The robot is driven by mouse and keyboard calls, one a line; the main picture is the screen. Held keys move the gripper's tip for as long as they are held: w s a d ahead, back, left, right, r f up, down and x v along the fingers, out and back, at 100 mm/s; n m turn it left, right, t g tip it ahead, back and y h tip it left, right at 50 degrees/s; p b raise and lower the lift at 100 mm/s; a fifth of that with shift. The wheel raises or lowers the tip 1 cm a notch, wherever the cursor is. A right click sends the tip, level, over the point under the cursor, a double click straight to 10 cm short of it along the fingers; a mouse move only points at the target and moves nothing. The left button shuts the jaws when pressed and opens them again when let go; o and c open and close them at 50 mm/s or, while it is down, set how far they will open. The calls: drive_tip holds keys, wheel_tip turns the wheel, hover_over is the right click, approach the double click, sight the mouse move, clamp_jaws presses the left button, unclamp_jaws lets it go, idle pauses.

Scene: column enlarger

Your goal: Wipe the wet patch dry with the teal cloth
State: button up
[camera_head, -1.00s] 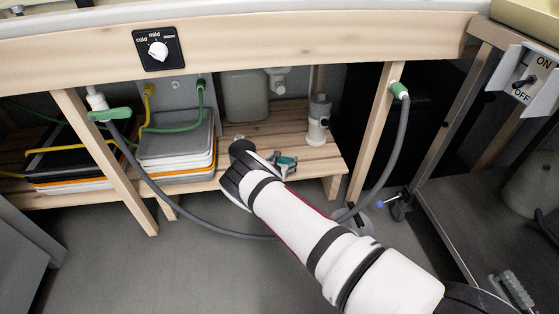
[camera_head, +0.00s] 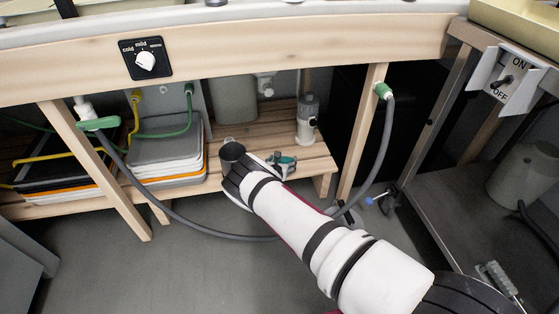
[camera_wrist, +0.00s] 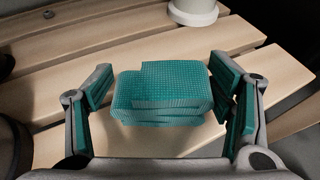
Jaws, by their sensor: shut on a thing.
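The teal cloth (camera_wrist: 160,95) is a folded, textured stack between the two fingers of my gripper (camera_wrist: 160,72) in the wrist view. My gripper is shut on it, over the slatted wooden shelf (camera_wrist: 75,60). In the head view my gripper (camera_head: 265,172) is at the shelf's front edge, with a bit of teal showing at its right. My arm hides most of the cloth there. I cannot make out a wet patch in either view; the slats under and behind the cloth are partly hidden.
A white-based cylinder (camera_head: 307,120) stands behind my gripper on the shelf. A dark cup-like thing (camera_head: 232,151) is close at its left. Stacked grey trays (camera_head: 167,148) sit further left. A grey hose (camera_head: 180,218) loops below the shelf front, and a wooden leg (camera_head: 362,140) stands to the right.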

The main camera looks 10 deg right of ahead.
sight(290, 158)
drive_tip(key=shift+d, duration=0.15)
drive_tip(key=shift+d+p, duration=0.95)
drive_tip(key=shift+d, duration=0.8)
drive_tip(key=shift+d, duration=0.15)
drive_tip(key=shift+d+p, duration=0.75)
drive_tip(key=shift+d, duration=0.95)
drive_tip(key=shift+a+f+b, duration=0.1)
drive_tip(key=shift+a+b, duration=0.45)
drive_tip(key=shift+a, duration=1.3)
drive_tip(key=shift+a, duration=0.15)
drive_tip(key=shift+a+b, duration=0.7)
drive_tip(key=shift+a, duration=1.05)
